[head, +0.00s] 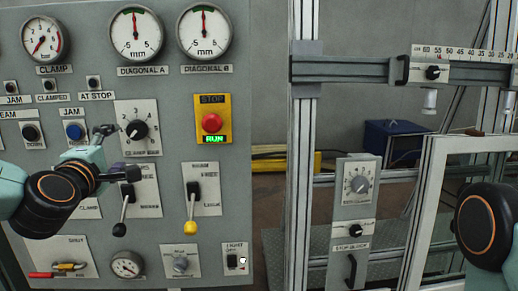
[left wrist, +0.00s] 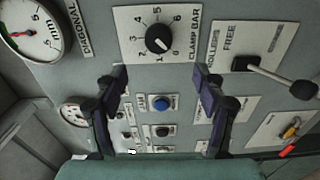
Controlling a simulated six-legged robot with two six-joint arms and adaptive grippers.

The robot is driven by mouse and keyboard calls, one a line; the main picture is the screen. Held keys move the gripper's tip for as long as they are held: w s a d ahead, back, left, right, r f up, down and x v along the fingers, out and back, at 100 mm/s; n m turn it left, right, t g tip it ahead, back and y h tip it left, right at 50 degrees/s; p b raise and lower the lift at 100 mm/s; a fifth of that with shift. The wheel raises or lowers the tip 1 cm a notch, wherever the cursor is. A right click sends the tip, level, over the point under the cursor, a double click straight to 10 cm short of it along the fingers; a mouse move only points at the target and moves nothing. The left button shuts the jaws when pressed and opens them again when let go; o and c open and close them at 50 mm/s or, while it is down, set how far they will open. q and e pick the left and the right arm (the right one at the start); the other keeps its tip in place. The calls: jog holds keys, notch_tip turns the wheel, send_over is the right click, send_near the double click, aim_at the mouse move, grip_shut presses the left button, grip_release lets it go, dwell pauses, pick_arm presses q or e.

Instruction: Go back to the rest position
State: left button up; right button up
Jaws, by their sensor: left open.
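My left gripper (head: 115,152) is in front of the left part of the grey control panel (head: 75,108). Its two fingers are spread apart with nothing between them. In the left wrist view the open fingers (left wrist: 161,85) frame the panel face, with the clamp bar knob (left wrist: 158,39) above and a blue button (left wrist: 161,103) between them. I cannot tell whether a finger touches the panel. My right arm (head: 488,225) shows at the right edge of the head view; its gripper is out of the picture.
Near my left gripper, a black-handled lever (head: 125,205) and a yellow-knobbed lever (head: 191,208) stick out of the panel. A red stop button (head: 212,122) sits above a lit RUN sign. A metal post (head: 303,150) and a white frame (head: 425,200) stand at the right.

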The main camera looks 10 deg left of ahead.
pick_arm(q)
jog(key=s+d+f+m+g+h, duration=0.1)
jog(key=s+d+f+m+g, duration=0.3)
jog(key=f, duration=0.5)
jog(key=s+d+f+m+g+h, duration=0.2)
jog(key=d+f+m, duration=0.3)
jog(key=f, duration=0.4)
jog(key=s+d+f+m+g+h, duration=0.1)
jog(key=s+d+f+m+g, duration=0.25)
jog(key=f+m, duration=0.4)
jog(key=s+d+f+m+g, duration=0.1)
jog(key=s+f+g, duration=0.3)
jog(key=s+f, duration=0.6)
jog(key=s+d+f+m+g, duration=0.2)
jog(key=s+f+g, duration=0.2)
jog(key=s+f, duration=0.7)
jog(key=s, duration=0.6)
jog(key=shift+s+d+m, duration=0.2)
jog(key=shift+s+m, duration=0.15)
jog(key=shift+c, duration=0.4)
